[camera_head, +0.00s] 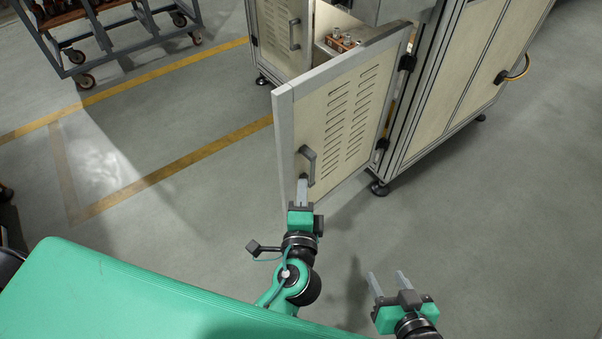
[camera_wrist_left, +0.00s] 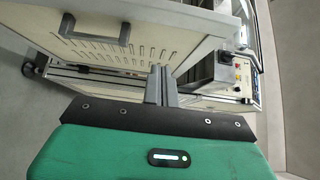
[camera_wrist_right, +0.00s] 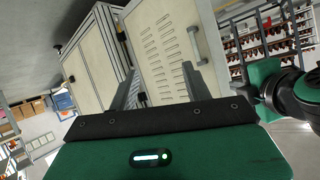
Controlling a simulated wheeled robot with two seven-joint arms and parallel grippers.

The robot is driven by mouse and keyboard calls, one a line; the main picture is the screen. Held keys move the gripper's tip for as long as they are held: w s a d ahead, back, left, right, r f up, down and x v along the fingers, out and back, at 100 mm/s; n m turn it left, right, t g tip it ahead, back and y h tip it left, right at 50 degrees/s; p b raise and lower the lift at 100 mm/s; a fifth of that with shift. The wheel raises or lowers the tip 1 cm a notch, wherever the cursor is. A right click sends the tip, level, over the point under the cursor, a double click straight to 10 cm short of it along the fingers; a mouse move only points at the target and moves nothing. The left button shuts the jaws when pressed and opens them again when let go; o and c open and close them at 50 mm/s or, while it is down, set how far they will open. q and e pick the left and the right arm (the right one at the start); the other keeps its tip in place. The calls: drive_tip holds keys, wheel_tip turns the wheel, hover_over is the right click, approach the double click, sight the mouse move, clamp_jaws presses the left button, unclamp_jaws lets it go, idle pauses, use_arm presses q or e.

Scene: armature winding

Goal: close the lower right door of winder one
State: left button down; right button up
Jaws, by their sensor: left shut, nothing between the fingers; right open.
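The lower right door (camera_head: 345,120) of the winder stands swung wide open, hinged at its right edge. It is a cream panel with grey frame, vent slots and a dark handle (camera_head: 307,165). My left gripper (camera_head: 302,188) is shut and empty, its fingertips just below the handle near the door's free edge; I cannot tell if they touch it. In the left wrist view the door (camera_wrist_left: 145,47) and handle (camera_wrist_left: 95,28) lie beyond my fingers. My right gripper (camera_head: 388,283) is open and empty, low right, apart from the door. The right wrist view also shows the door (camera_wrist_right: 172,48).
The cabinet's interior holds a tray of small parts (camera_head: 343,40). Another door (camera_head: 285,30) stands on the cabinet's left. A wheeled rack (camera_head: 115,35) stands at upper left. The floor around is clear.

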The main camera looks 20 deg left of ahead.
use_arm(q)
approach(293, 136)
drive_tip(key=w+d, duration=0.2)
drive_tip(key=w, duration=0.2)
drive_tip(key=shift+w+a+p, duration=0.2)
drive_tip(key=shift+w+a, duration=0.25)
drive_tip(key=shift+a, duration=0.35)
drive_tip(key=shift+w+a+p, duration=0.15)
drive_tip(key=shift+w+a, duration=0.35)
drive_tip(key=shift+a, duration=0.25)
drive_tip(key=shift+w+a, duration=0.1)
drive_tip(key=shift+a, duration=0.05)
